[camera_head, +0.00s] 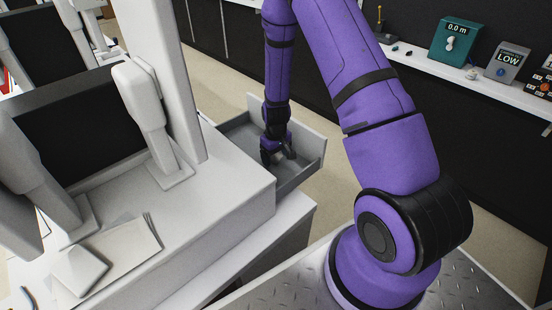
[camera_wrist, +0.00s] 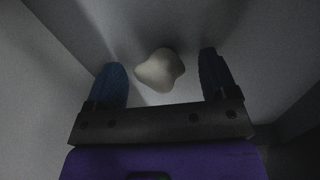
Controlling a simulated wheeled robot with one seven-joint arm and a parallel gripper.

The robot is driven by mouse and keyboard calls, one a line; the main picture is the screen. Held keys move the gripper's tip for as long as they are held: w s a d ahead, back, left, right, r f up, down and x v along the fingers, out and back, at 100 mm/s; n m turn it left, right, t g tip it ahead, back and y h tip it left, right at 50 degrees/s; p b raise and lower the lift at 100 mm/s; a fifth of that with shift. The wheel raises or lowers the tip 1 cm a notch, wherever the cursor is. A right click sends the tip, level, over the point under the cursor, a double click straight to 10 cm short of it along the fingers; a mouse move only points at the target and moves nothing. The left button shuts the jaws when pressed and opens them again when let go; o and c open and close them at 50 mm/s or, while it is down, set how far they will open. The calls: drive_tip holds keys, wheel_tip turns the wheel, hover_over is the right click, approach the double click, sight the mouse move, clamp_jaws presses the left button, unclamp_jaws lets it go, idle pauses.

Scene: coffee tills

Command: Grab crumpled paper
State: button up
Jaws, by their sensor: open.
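The crumpled paper (camera_wrist: 160,69) is a small pale lump on the drawer floor in the wrist view. It lies between the two blue fingertips of my gripper (camera_wrist: 163,78) and slightly beyond them, with a visible gap on each side. In the head view my gripper (camera_head: 277,156) points down into an open grey drawer (camera_head: 312,155). The fingers are apart and hold nothing. The paper cannot be made out in the head view, where my gripper and the drawer walls cover that spot.
The drawer sticks out from a white counter (camera_head: 215,215) with dark screens and pale stands on it. Drawer walls stand close around my gripper. A shelf at the back right carries a teal box (camera_head: 454,41) and a grey box marked LOW (camera_head: 507,63).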

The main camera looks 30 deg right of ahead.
drive_tip(key=c, duration=1)
drive_tip(key=shift+r, duration=0.15)
